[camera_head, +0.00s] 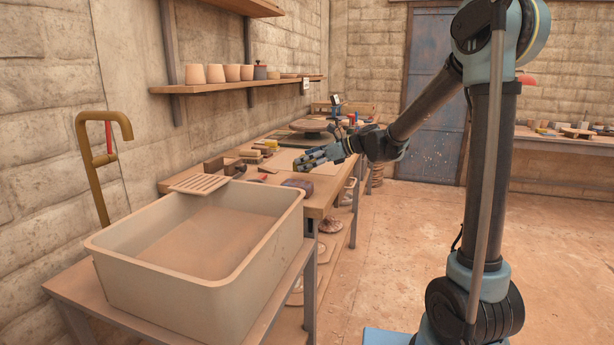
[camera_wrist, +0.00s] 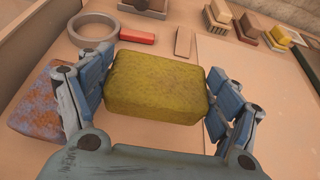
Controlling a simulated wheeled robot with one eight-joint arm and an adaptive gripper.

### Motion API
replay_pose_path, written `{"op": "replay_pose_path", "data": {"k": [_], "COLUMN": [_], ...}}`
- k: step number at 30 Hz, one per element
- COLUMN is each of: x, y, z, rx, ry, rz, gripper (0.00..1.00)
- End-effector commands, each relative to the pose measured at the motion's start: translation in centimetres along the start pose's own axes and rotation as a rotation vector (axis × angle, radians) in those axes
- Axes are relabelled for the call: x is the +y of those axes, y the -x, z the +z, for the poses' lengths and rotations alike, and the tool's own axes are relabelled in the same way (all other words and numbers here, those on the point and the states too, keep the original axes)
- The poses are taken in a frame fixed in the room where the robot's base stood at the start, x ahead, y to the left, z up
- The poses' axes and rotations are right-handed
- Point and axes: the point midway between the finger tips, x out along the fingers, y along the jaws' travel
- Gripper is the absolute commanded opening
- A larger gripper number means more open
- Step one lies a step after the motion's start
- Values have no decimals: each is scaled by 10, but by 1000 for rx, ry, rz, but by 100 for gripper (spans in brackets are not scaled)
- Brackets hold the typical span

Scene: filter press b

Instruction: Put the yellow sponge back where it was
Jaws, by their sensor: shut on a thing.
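The yellow sponge (camera_wrist: 157,88) is a dull mustard block in the middle of the wrist view. My gripper (camera_wrist: 155,95) has one blue finger on each side of it and is shut on it. It appears held above the wooden bench, though the gap cannot be judged.
In the wrist view a mottled block (camera_wrist: 37,105) lies left, with a grey ring (camera_wrist: 93,24), a red bar (camera_wrist: 137,36) and several blocks (camera_wrist: 250,26) beyond. The head view shows a large basin (camera_head: 190,290) in front and a shelf of pots (camera_head: 232,73).

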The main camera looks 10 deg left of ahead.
Motion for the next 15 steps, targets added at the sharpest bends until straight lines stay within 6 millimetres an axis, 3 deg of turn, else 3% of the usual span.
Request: {"op": "replay_pose_path", "data": {"k": [15], "x": [-1], "y": [-18], "z": [-44], "rx": [0], "ry": [0], "rz": [0], "gripper": [65]}}
